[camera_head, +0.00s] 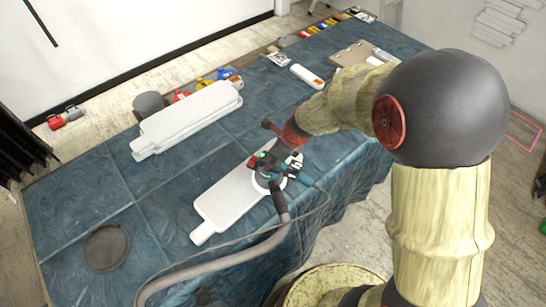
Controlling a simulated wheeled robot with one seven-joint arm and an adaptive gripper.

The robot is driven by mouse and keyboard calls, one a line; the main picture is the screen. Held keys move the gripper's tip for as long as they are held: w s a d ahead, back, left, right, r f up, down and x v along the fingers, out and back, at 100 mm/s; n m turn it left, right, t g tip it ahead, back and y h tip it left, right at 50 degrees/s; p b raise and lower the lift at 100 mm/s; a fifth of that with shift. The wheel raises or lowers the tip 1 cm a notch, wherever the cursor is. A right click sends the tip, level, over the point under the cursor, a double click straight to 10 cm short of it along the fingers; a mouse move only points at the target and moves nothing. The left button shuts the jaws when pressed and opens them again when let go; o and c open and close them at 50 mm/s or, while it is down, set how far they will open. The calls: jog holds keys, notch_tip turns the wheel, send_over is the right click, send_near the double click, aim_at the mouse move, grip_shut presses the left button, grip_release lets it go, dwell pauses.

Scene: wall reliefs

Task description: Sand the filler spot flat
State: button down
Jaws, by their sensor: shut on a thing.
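My gripper (290,157) is shut on a teal and black sander (268,172) at the middle of the head view. A grey hose runs from the sander toward the bottom left. The sander is over the right part of a white panel (225,203), which has a narrow tab at its lower left. I cannot tell whether the sander's pad touches the panel. No filler spot shows on the bare part of the panel; the part under the sander is hidden. My gripper's fingers are partly hidden by the sander.
A blue cloth-covered table (80,200) holds a stack of white panels (190,118), a dark round disc (107,247), a white bottle-like item (307,75) and a clipboard-like board (352,53). Coloured bottles (204,82) stand behind the stack. The left of the table is mostly clear.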

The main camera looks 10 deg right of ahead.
aim_at(262, 167)
jog(key=shift+a+r, duration=0.15)
jog(key=shift+s+a+p, duration=0.65)
jog(key=shift+s+a, duration=0.3)
jog(key=shift+a, duration=0.3)
jog(key=shift+d, duration=0.1)
jog(key=shift+w+d, duration=1.1)
jog(key=shift+d, duration=0.25)
jog(key=shift+d+p, duration=0.1)
jog(key=shift+p, duration=0.2)
